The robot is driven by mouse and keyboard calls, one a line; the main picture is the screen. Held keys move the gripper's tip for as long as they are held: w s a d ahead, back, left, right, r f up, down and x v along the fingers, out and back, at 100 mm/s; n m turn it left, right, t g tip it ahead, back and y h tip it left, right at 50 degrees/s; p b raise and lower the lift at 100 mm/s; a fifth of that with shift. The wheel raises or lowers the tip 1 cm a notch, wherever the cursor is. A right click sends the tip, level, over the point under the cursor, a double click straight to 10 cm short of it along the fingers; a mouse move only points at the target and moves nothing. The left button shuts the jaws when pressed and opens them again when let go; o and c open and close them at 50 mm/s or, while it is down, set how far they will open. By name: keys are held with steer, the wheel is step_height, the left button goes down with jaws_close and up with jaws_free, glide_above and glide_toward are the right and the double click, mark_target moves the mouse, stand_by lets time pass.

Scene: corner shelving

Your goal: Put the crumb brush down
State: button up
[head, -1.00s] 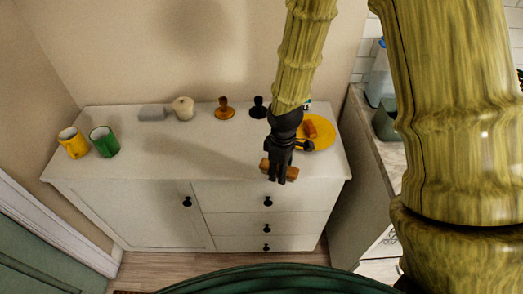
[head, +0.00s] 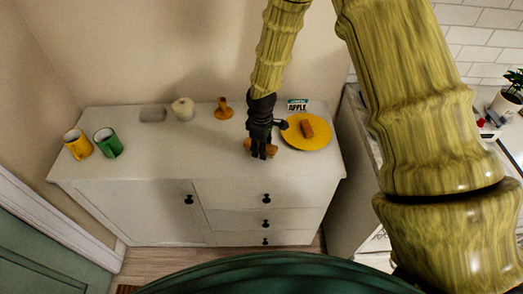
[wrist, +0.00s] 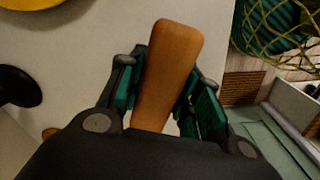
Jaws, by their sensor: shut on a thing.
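My gripper (head: 262,155) is shut on the crumb brush (head: 247,145), whose light brown wood shows beside the dark fingers. It is over the white dresser top (head: 180,155), left of the yellow plate. In the wrist view, the brush (wrist: 167,70) is a smooth, tapered wooden piece between the two fingers (wrist: 160,90). Its lower part is hidden by the gripper body. I cannot tell whether the brush touches the dresser top.
A yellow plate (head: 298,144) with a brown piece (head: 307,128) lies close on the right. An orange-brown candlestick (head: 223,110), cream candle (head: 183,108), grey block (head: 153,114), green mug (head: 108,142) and yellow mug (head: 77,143) stand leftward. The dresser's middle is clear.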

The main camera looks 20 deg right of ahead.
steer(key=shift+f+p, duration=0.5)
steer(key=shift+f, duration=0.65)
steer(key=shift+s+f, duration=0.15)
steer(key=shift+f, duration=0.25)
steer(key=o, duration=1.1)
steer(key=shift+s+f+b, duration=0.1)
steer(key=shift+b, duration=0.2)
steer(key=shift+f, duration=0.1)
steer(key=shift+w+r, duration=0.2)
steer(key=shift+w+r, duration=0.1)
steer(key=shift+r, duration=0.4)
steer(key=shift+r+b, duration=1.7)
steer(key=shift+r, duration=4.2)
